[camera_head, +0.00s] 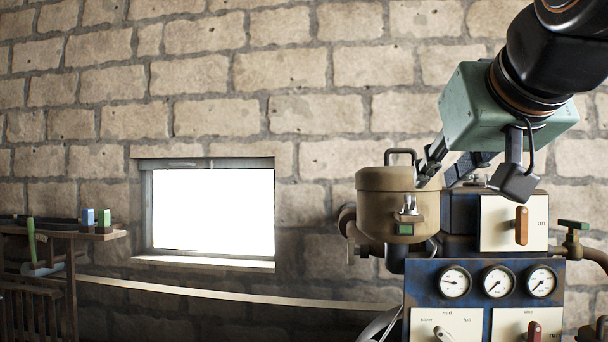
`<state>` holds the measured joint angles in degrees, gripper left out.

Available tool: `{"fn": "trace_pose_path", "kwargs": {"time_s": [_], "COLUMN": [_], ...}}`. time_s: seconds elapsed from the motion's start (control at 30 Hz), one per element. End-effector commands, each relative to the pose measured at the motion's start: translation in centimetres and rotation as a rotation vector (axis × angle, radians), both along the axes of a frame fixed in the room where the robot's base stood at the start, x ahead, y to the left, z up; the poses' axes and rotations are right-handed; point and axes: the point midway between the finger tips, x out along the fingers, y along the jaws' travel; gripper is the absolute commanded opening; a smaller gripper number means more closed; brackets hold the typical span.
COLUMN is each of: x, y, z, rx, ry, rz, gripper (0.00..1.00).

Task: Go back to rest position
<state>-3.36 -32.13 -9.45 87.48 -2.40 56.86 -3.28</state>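My gripper (434,182) hangs from my arm, which reaches in from the upper right. Its two dark fingers point down and to the left, and their tips look apart, with nothing visible between them. In this view they overlap the right edge of the tan tank (378,203). I cannot tell whether they touch it.
The tank has a handle on its lid and a small latch with a green patch. Below my arm stands a blue panel (421,296) with gauges, levers and an "on" switch plate (500,210). A wooden shelf (90,234) with small blocks is at left; a window (212,210) is behind.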

Motion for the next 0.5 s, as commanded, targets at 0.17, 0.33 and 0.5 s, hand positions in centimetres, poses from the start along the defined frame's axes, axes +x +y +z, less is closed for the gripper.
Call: {"fn": "trace_pose_path", "kwargs": {"time_s": [0.17, 0.33, 0.5], "x": [0.0, 0.0, 0.2], "y": [0.0, 0.0, 0.5], "z": [0.0, 0.0, -2.1], "rx": [0.000, 0.000, 0.004], "ry": [0.000, 0.000, 0.035], "rz": [0.000, 0.000, 0.008], "gripper": [0.24, 0.24, 0.24]}}
